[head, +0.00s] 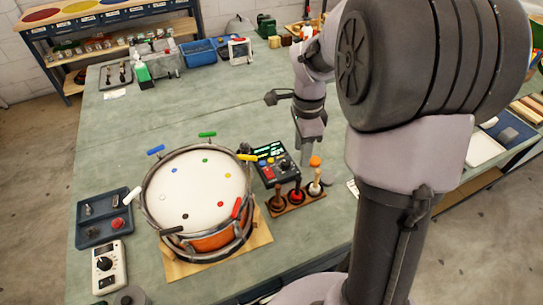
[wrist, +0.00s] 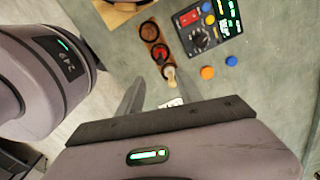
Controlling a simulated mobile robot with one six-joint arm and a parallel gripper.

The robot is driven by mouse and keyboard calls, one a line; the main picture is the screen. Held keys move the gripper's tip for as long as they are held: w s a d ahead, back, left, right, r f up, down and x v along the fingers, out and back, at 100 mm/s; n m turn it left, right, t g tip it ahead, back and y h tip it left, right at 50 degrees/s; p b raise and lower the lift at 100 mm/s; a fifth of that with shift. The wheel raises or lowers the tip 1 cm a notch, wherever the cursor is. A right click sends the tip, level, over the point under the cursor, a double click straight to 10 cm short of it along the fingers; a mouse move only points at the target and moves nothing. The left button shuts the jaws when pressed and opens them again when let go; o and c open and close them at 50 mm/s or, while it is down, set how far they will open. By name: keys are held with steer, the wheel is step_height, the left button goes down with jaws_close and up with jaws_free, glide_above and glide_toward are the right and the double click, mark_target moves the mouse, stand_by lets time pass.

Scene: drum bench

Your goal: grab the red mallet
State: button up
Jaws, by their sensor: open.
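My gripper (head: 306,158) points down behind the rack in the head view, above the bench. In the wrist view its two fingers (wrist: 150,90) are apart and empty. The cream mallet is nearest to them. The red mallet lies a little beyond it, clear of the fingers.
A drum (head: 199,189) with coloured pegs stands left of the rack on a wooden board. A control box (head: 275,164) with a screen sits just behind the rack.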

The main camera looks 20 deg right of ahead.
mark_target(299, 178)
step_height(299, 178, down, 10)
steer(key=b, duration=0.3)
steer(key=shift+d, duration=0.15)
step_height(299, 178, down, 6)
steer(key=b, duration=0.3)
steer(key=shift+f, duration=0.1)
steer(key=shift+c, duration=0.8)
jaws_close()
